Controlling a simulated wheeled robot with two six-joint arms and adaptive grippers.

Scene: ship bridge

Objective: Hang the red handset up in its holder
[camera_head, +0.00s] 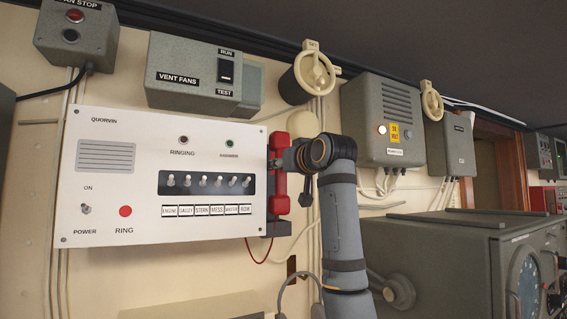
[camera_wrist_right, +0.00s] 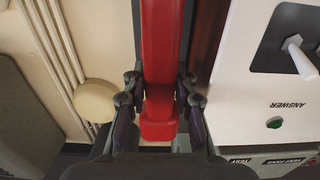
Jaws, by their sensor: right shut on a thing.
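The red handset (camera_head: 281,187) stands upright along the right side of the white intercom panel in the head view. My right gripper (camera_head: 281,163) is shut on its grip, reaching in from the right. The dark grey holder (camera_head: 277,229) shows at the handset's lower end, with the red cord hanging below. I cannot tell whether the handset is seated in it or just in front. In the right wrist view the handset (camera_wrist_right: 162,45) runs between the two fingers of my right gripper (camera_wrist_right: 160,98). My left gripper is not in view.
The white intercom panel (camera_head: 150,205) with switches is close to the handset's left; it also shows in the wrist view (camera_wrist_right: 240,85). Grey boxes (camera_head: 384,120) and cables are on the wall to the right. A large grey console (camera_head: 440,265) stands at lower right.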

